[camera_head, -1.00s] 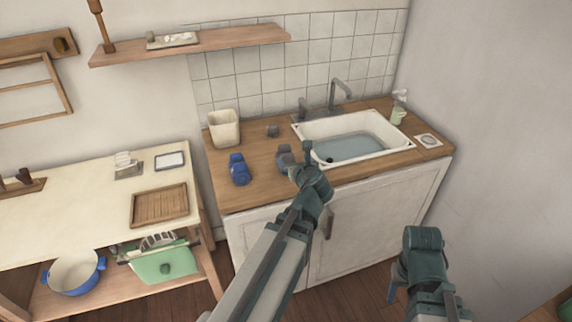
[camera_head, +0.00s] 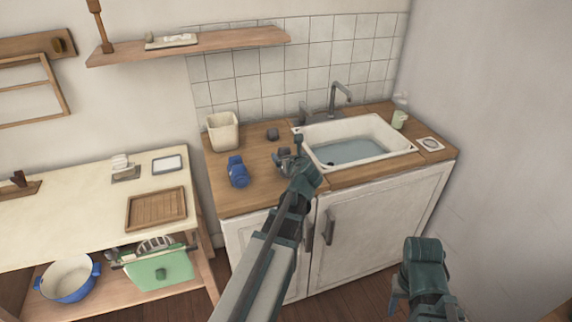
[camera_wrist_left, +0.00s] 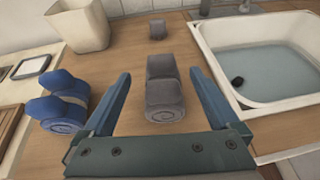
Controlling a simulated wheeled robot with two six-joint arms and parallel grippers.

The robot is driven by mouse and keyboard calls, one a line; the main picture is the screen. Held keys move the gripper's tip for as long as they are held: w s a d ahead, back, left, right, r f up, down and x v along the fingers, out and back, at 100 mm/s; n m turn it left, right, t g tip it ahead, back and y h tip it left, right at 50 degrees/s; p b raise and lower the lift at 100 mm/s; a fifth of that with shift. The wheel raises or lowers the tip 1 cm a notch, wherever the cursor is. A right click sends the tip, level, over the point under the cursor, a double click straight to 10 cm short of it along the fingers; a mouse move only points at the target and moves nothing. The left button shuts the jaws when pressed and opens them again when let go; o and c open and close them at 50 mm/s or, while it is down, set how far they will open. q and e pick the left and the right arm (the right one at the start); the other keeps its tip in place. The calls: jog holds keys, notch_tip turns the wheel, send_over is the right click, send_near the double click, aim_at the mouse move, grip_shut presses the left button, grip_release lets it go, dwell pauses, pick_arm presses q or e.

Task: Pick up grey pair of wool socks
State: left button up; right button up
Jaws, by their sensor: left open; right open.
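A grey pair of wool socks (camera_wrist_left: 165,90), rolled up, lies on the wooden counter. In the left wrist view it sits between the two fingers of my left gripper (camera_wrist_left: 162,95), which is open with a gap on both sides. In the head view the grey socks (camera_head: 283,155) are partly hidden behind my left gripper (camera_head: 290,152). My right gripper (camera_head: 396,300) is low at the right, in front of the cabinet, away from the socks.
A blue rolled pair of socks (camera_wrist_left: 62,102) lies left of the grey pair. A small dark grey object (camera_wrist_left: 157,30) and a beige bin (camera_wrist_left: 78,27) stand behind. A white sink (camera_wrist_left: 268,100) with water is on the right. Bare counter (camera_head: 255,192) shows in front.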

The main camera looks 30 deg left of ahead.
aim_at(285, 150)
pick_arm(q)
jog(key=b+x, duration=0.1)
jog(key=x, duration=0.1)
jog(key=b+x, duration=0.1)
jog(key=x, duration=0.2)
jog(key=shift+d+f, duration=0.15)
jog(key=shift+f, duration=0.1)
jog(key=c, duration=1.5)
jog(key=shift+r, duration=0.15)
jog(key=shift+r+p, duration=0.6)
jog(key=shift+p, duration=0.1)
notch_tip(285, 150, up, 3)
jog(key=p, duration=0.3)
jog(key=s+d, duration=0.3)
jog(key=d, duration=0.1)
jog(key=s+d, duration=0.2)
jog(key=d, duration=0.3)
jog(key=s+d, duration=0.3)
jog(key=d, duration=0.1)
jog(key=shift+s+d+r+p, duration=0.3)
